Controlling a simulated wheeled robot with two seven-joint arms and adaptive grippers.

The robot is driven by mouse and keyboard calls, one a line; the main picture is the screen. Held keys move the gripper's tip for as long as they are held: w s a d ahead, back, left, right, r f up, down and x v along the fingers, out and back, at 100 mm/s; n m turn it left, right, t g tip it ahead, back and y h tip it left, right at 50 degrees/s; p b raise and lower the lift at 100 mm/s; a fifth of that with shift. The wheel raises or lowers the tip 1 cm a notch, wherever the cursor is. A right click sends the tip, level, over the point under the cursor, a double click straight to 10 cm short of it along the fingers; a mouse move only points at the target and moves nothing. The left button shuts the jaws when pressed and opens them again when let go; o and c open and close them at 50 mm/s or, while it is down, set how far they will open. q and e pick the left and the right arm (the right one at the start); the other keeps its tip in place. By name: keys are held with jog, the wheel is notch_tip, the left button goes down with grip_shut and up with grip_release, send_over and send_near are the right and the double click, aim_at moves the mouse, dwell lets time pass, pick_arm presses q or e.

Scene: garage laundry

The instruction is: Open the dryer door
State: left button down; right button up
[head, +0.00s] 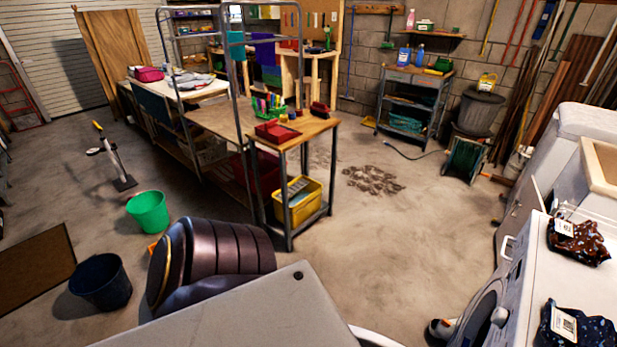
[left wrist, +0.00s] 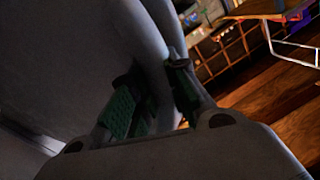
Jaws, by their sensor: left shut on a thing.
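In the left wrist view, my left gripper (left wrist: 155,98) has its green-padded fingers either side of a smooth pale curved part (left wrist: 150,40) and is shut on it. I cannot tell whether this is a handle or a door edge. In the head view, a white front-loading machine (head: 513,285) stands at the lower right, with a round door (head: 484,318) on its front, partly cut off. I cannot tell whether it is the dryer. My left gripper does not show in the head view. My right gripper is in neither view.
A pale panel (head: 250,315) fills the bottom middle of the head view. A green bucket (head: 148,211) and dark bucket (head: 101,282) stand left. A workbench (head: 300,128) stands centre back.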

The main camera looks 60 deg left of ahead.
pick_arm(q)
jog(key=shift+w, duration=0.1)
jog(key=c, duration=1.4)
grip_release()
jog(key=shift+o, duration=0.2)
jog(key=shift+r, duration=0.1)
jog(key=shift+r, duration=0.1)
